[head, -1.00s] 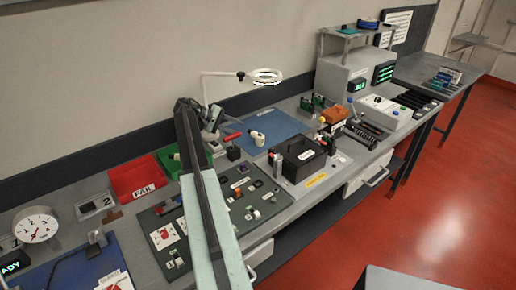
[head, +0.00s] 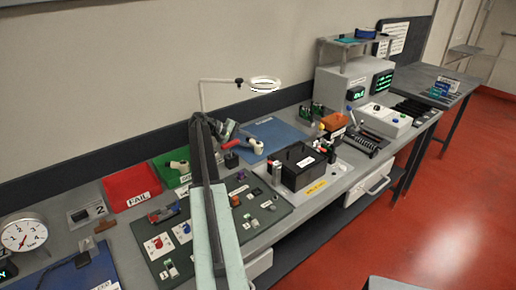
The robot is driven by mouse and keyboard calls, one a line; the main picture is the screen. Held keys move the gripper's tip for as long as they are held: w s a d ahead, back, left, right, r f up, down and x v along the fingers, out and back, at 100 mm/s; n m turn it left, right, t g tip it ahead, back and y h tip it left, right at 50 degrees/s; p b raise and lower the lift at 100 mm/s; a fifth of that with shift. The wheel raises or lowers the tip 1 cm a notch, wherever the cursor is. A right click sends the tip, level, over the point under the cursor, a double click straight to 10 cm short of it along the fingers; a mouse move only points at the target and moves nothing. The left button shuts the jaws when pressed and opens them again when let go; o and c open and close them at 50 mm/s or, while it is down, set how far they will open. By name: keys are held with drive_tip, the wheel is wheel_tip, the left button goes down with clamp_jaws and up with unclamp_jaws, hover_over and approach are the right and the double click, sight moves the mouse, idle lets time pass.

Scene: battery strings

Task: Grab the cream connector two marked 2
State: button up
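A cream connector (head: 178,167) lies in the green tray at the left of the arm. A second cream connector (head: 256,146) is at the front edge of the blue mat, right of the arm. Any number on either is too small to read. My arm rises from the bottom centre across the board. The grey part at its far end, my gripper (head: 226,131), is above the bench between the two cream connectors, nearer the one on the mat. Its fingers are too small and partly hidden to tell if they are open.
The green tray (head: 160,173) stands beside a red FAIL tray (head: 119,191). A dark green board (head: 274,214) with small parts lies in front. A black battery box (head: 301,168) is to the right. A magnifier lamp (head: 264,84) overhangs the blue mat (head: 290,133).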

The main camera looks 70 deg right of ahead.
sight(249, 141)
clamp_jaws()
wheel_tip(249, 141, up, 10)
drive_tip(key=p, duration=1)
